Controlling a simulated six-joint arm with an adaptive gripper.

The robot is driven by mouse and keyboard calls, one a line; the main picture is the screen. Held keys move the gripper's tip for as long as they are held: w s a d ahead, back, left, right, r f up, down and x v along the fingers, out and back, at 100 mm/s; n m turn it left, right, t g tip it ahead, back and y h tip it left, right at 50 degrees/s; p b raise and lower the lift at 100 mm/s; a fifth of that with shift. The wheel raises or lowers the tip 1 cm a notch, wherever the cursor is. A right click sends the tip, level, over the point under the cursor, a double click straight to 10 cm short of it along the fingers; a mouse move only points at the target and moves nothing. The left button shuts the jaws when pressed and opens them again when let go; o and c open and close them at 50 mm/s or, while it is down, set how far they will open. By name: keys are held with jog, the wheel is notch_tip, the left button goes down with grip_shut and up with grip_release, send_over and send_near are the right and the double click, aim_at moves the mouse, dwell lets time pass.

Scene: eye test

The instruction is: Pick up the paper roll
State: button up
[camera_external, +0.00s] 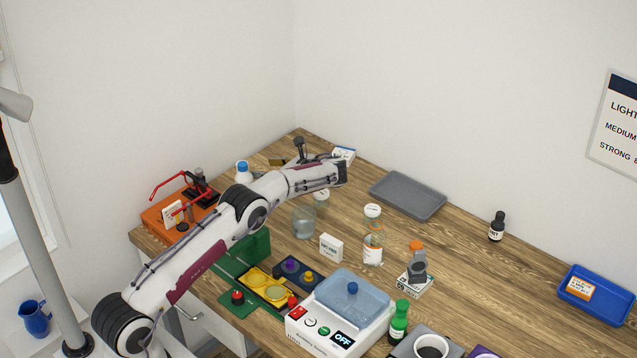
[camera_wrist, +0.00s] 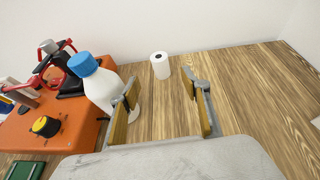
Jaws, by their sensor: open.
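The paper roll (camera_wrist: 160,66) is a small white cylinder with a dark core hole in its top. In the wrist view it stands upright on the wooden table, near the wall. My gripper (camera_wrist: 167,103) is open and empty, its two fingers on either side of bare table. The roll is beyond the fingertips, appearing between them and a little left of their middle, apart from both. In the external view my gripper (camera_external: 288,155) is over the table's far corner.
A white bottle with a blue cap (camera_wrist: 97,84) stands close by my left finger, which overlaps it in view. An orange case (camera_wrist: 60,127) with red-handled gear lies further left. Table right of the roll is clear.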

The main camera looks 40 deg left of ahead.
jog(key=shift+a, duration=0.15)
jog(key=shift+x, duration=2.9)
jog(key=shift+f, duration=0.1)
jog(key=shift+x, duration=2.95)
jog(key=shift+c, duration=0.3)
jog(key=c, duration=1.1)
